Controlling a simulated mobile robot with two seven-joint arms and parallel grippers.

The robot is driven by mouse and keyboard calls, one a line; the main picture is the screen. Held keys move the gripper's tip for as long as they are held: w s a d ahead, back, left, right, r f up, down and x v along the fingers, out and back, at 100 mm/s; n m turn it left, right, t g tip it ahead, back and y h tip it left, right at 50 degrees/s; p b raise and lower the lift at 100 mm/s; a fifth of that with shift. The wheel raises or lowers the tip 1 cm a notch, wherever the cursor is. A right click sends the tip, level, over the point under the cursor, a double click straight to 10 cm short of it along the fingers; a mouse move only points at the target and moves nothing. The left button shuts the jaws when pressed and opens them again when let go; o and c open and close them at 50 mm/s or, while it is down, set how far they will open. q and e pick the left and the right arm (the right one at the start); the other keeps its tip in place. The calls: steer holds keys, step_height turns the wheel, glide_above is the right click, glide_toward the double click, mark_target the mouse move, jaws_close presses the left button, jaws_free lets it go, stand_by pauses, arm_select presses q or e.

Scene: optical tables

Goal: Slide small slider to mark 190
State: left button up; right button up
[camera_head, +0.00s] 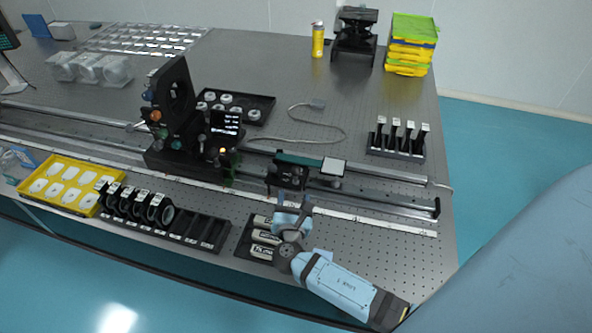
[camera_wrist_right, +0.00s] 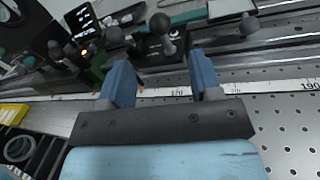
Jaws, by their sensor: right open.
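The small slider (camera_head: 287,178), a dark carriage under a green-topped bar, sits on the rail right of the middle. In the right wrist view its dark body with a ball knob (camera_wrist_right: 162,28) is ahead of the fingers. My right gripper (camera_head: 293,206) is open and empty, in front of the slider and over the scale strip, apart from the knob in the wrist view. The white scale strip (camera_wrist_right: 265,87) runs along the rail. What looks like a 170 mark (camera_wrist_right: 177,92) shows between the fingers and the 190 mark (camera_wrist_right: 311,85) at the right edge. My left gripper is out of view.
A larger black optical unit (camera_head: 180,115) stands on the rail to the left. A black tray of lens mounts (camera_head: 215,232) and a small dark tray (camera_head: 242,243) lie along the front edge. The rail (camera_head: 385,197) right of the small slider looks clear.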

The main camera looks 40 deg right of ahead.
mark_target(297, 175)
steer(key=p+x, duration=0.1)
steer(key=x, duration=0.9)
steer(key=shift+w+d, duration=0.25)
steer(key=shift+w, duration=0.05)
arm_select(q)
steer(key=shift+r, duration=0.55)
arm_select(e)
jaws_close()
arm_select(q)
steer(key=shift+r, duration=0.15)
arm_select(e)
steer(key=shift+s+d, duration=0.1)
steer(key=shift+d, duration=0.05)
